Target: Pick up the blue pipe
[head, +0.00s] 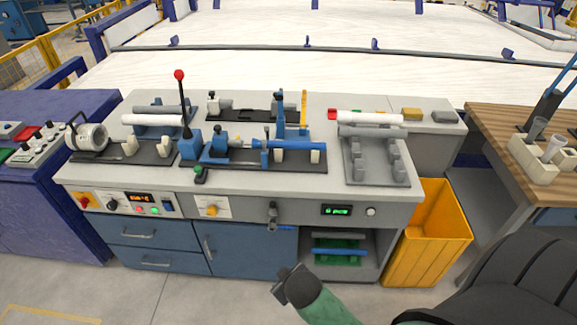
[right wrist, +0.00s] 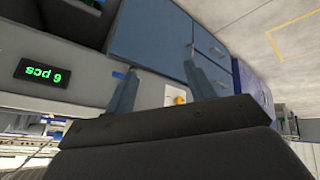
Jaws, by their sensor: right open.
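A blue pipe (head: 297,145) lies level in the blue clamping fixture on the bench top, its right end on a light support block. Another blue pipe (head: 340,251) lies on the open shelf under the bench. My right gripper (head: 284,283) is low in front of the blue cabinet, apart from both pipes. Its fingers are hard to make out in the head view. In the right wrist view my right gripper (right wrist: 160,82) is open, with its two fingers apart and no pipe between them. My left gripper is not in view.
A grey rack (head: 350,166) with white and grey pipes stands at the bench's right. A red-knobbed lever (head: 184,105) rises beside the fixture. A small handle (head: 272,212) sticks out from the bench front. A yellow bin (head: 430,245) stands right of the shelf.

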